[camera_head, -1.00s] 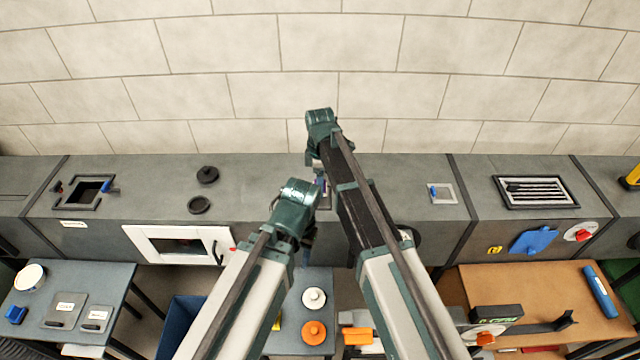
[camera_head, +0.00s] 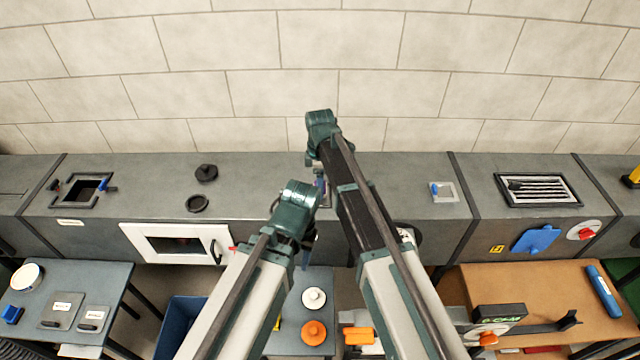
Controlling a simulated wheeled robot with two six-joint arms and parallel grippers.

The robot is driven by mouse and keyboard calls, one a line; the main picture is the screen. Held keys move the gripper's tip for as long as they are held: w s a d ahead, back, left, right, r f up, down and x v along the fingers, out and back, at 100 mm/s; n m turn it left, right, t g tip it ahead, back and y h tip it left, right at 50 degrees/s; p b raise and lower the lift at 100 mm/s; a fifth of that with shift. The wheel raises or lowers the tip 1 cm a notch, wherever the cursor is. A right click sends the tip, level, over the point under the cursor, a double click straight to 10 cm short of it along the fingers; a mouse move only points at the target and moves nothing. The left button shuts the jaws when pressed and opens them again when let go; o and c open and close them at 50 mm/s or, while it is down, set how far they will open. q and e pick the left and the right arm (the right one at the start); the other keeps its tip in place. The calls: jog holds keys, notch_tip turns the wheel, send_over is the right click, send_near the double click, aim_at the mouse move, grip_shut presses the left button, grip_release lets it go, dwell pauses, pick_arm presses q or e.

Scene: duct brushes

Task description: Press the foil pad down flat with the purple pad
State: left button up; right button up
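My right arm reaches in to the duct top at the middle, and its gripper (camera_head: 320,182) points down there, mostly hidden by its own wrist. A small purple patch shows at that gripper; it may be the purple pad, but I cannot tell whether it is held. My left gripper (camera_head: 308,245) hangs in front of the duct's front face, mostly hidden under its wrist. I cannot make out its fingers. I cannot pick out the foil pad for certain; the arms cover the middle of the duct.
The long grey duct (camera_head: 260,180) runs along the wall. On it are a black knob (camera_head: 206,173), a black ring (camera_head: 197,204) and a pale square frame with a blue piece (camera_head: 447,192). A white-framed door (camera_head: 140,242) is on its front. Tables stand in front, with a blue bin (camera_head: 172,330) between.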

jog(key=shift+f+b, duration=0.55)
dwell(1.4)
notch_tip(320, 180, up, 7)
jog(key=p, duration=0.7)
jog(key=shift+r, duration=0.1)
dwell(0.4)
